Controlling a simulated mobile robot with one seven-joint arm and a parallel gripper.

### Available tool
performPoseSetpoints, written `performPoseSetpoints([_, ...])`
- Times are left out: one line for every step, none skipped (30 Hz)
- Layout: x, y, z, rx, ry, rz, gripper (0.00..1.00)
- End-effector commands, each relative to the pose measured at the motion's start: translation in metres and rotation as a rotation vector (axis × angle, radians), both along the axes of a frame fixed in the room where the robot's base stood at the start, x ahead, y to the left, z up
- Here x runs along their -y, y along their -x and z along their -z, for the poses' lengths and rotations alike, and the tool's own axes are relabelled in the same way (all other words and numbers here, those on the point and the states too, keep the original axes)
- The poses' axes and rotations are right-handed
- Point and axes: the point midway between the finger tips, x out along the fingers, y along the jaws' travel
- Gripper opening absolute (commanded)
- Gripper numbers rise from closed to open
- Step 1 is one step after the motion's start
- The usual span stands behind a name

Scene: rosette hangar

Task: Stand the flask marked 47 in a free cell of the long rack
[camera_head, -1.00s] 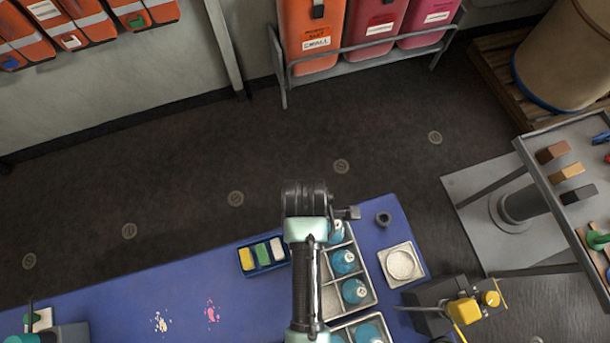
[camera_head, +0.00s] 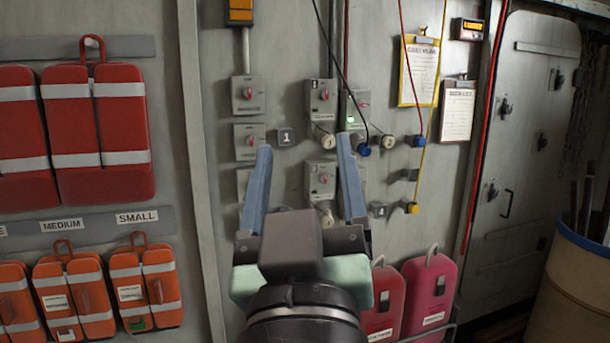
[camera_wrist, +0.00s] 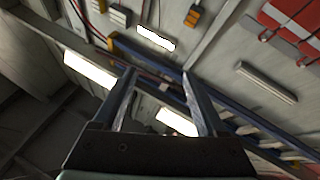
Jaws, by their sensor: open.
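My gripper (camera_head: 304,190) is raised in front of the wall in the head view. Its two blue fingers stand apart with nothing between them. In the wrist view my gripper (camera_wrist: 158,95) points up at the ceiling, and the gap between its fingers is empty. The flask marked 47 and the long rack are not in either view now.
Switch boxes (camera_head: 321,104) and cable plugs are on the wall behind my gripper. Red bags (camera_head: 98,130) and orange bags (camera_head: 145,285) hang at the left. Pink cases (camera_head: 430,290) stand low, right of my arm. A drum (camera_head: 575,290) stands at the far right.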

Motion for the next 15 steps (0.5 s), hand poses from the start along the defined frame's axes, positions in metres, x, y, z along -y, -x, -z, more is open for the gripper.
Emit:
performPoseSetpoints([0.001, 0.021, -0.03, 0.101, -0.046, -0.026, 0.74])
performPoseSetpoints([0.001, 0.032, -0.043, 0.15, -0.071, -0.044, 0.74])
performPoseSetpoints([0.001, 0.044, -0.057, 0.203, -0.098, -0.064, 0.74])
performPoseSetpoints([0.001, 0.052, -0.066, 0.237, -0.113, -0.078, 0.74])
performPoseSetpoints([0.001, 0.059, -0.072, 0.265, -0.128, -0.089, 0.74])
performPoseSetpoints([0.001, 0.066, -0.079, 0.29, -0.14, -0.102, 0.74])
performPoseSetpoints([0.001, 0.069, -0.082, 0.306, -0.148, -0.109, 0.74])
performPoseSetpoints([0.001, 0.072, -0.084, 0.316, -0.152, -0.113, 0.74])
performPoseSetpoints([0.001, 0.074, -0.086, 0.323, -0.156, -0.117, 0.74])
performPoseSetpoints([0.001, 0.074, -0.086, 0.325, -0.157, -0.119, 0.74])
performPoseSetpoints([0.001, 0.074, -0.086, 0.325, -0.158, -0.119, 0.74])
performPoseSetpoints([0.001, 0.074, -0.086, 0.324, -0.158, -0.119, 0.74])
performPoseSetpoints([0.001, 0.074, -0.086, 0.323, -0.157, -0.119, 0.74])
performPoseSetpoints([0.001, 0.074, -0.086, 0.323, -0.157, -0.119, 0.74])
performPoseSetpoints([0.001, 0.074, -0.086, 0.322, -0.157, -0.118, 0.74])
